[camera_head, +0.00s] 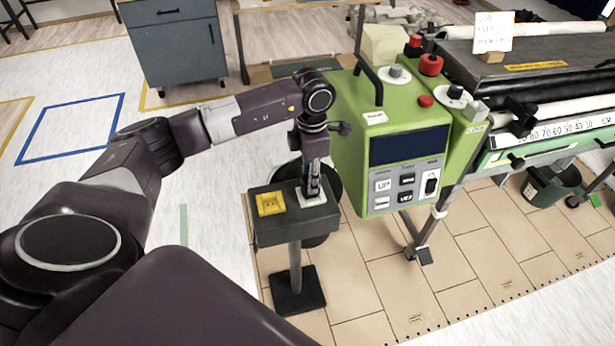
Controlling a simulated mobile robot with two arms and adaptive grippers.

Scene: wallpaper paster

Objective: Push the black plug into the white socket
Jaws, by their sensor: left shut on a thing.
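The white socket (312,197) lies on the right part of a small dark stand (296,232). My left gripper (313,188) comes down from above, directly over the white socket. It is shut on a small dark thing, the black plug, which is mostly hidden between the fingers and hard to make out. The fingertips are at or just above the socket; I cannot tell whether the plug touches it or sits in it. A yellow socket (270,204) lies on the left part of the same stand. My right gripper is not in view.
A green machine (388,135) with a control panel and black handle stands close to the right of my gripper. A black round bin (328,205) is behind the stand. A grey cabinet (175,48) stands at the back left. The floor left of the stand is clear.

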